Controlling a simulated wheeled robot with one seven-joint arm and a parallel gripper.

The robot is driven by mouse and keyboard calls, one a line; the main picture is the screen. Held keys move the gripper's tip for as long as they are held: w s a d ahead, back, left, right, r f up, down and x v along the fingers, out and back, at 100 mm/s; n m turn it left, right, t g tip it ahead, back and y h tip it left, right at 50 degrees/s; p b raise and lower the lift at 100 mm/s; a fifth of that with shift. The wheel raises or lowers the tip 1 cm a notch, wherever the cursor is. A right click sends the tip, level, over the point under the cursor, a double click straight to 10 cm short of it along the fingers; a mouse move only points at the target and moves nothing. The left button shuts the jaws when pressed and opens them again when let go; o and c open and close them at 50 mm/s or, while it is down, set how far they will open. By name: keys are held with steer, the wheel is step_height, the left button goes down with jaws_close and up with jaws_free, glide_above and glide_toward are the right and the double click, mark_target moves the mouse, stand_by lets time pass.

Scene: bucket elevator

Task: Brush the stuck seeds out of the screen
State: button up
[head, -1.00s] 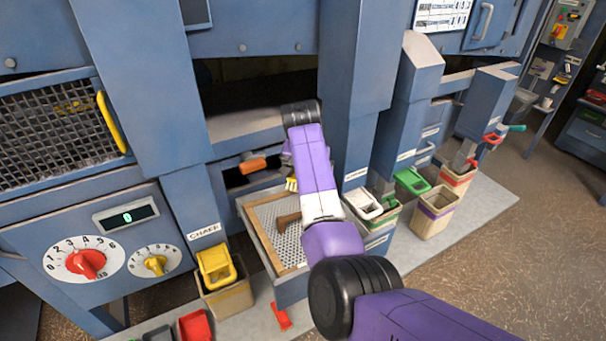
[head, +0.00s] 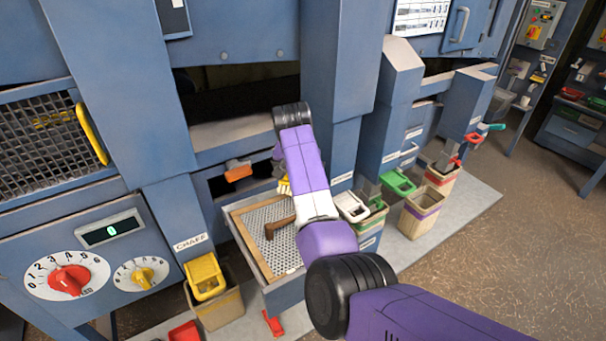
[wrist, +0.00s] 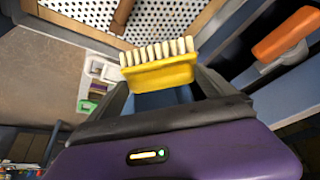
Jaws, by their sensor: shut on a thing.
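The screen (head: 262,218) is a perforated metal sheet in a wooden frame, lying in a pulled-out blue drawer. It also shows at the top of the wrist view (wrist: 172,22). A brown bent piece, like a handle, lies across it (head: 279,226). My gripper (wrist: 160,88) is shut on a yellow brush (wrist: 160,72) with cream bristles that point toward the screen. In the head view the brush (head: 284,187) is near the screen's far edge, partly hidden by my arm. I cannot tell whether the bristles touch the screen. Single stuck seeds are too small to make out.
An orange handle (head: 238,172) sticks out beside the brush. Blue machine posts (head: 340,75) crowd the arm.

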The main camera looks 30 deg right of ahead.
steer(key=a+r, duration=0.2)
steer(key=a, duration=1.3)
stand_by(1.2)
step_height(320, 180, up, 6)
steer(key=shift+d, duration=0.2)
stand_by(0.6)
steer(key=shift+d+r, duration=0.1)
steer(key=shift+r, duration=1.35)
